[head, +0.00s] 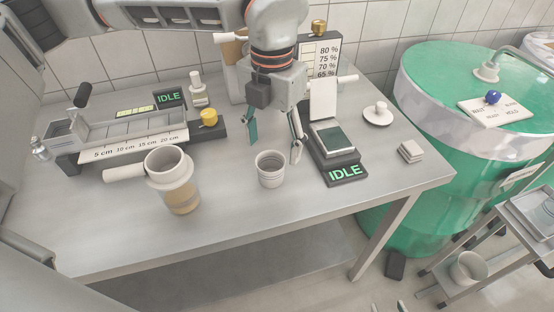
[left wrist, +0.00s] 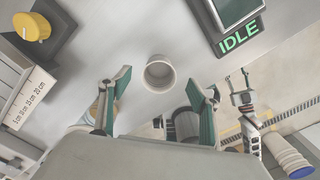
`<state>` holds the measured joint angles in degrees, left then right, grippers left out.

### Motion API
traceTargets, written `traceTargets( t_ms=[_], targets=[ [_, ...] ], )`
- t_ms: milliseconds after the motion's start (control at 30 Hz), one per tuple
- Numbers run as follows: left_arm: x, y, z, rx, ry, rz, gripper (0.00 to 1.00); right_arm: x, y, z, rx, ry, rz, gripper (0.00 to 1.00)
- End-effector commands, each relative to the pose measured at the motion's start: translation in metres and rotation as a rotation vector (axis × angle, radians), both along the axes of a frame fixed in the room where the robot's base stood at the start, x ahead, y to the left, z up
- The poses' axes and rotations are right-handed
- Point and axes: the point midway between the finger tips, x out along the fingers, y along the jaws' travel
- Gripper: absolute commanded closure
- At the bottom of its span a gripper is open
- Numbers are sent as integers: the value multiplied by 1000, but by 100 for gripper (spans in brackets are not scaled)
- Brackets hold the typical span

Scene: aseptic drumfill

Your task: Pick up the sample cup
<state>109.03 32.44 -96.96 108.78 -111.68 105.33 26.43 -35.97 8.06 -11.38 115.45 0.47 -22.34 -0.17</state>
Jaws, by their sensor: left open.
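The sample cup, a small pale grey cup (head: 270,169), stands upright and open-topped near the front middle of the steel table. In the left wrist view the cup (left wrist: 160,75) is ahead of and between the two finger lines, apart from both. My left gripper (head: 272,147) is open and empty, with its green-padded fingers pointing down just behind and above the cup. Its spread fingers also show in the left wrist view (left wrist: 161,105). My right gripper (left wrist: 238,84) is small at the right of the left wrist view, away from the cup, with its fingers apart.
A scale reading IDLE (head: 333,140) is close on the right. A ruler fixture (head: 130,140) and a yellow knob (head: 209,117) are at the left. A green drum (head: 460,90) stands beyond the table's right edge.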

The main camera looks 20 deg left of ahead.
Motion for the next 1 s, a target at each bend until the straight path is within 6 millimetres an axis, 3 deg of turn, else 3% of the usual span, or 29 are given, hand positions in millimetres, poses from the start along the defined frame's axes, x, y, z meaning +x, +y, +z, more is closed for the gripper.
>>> traceTargets(
  t_ms=[100,367,667,900,933,1000],
  targets=[
    [-1,0,-10,1,1,-1,38,10,-1,5,-1,-19,-1,60],
    [-1,1,-31,-1,0,-2,38,-1,-1,-2,-2,2,1,60],
    [-2,3,-72,-1,3,-3,38,-6,0,-9,-6,12,3,60],
    [-1,3,-75,-2,-1,-3,38,-3,0,-5,-5,5,3,60],
    [-1,3,-75,-2,-1,-3,40,-3,0,-5,-6,4,2,60],
    [-1,3,-75,-2,0,-3,58,-1,0,-3,-5,1,3,60]
  ],
)
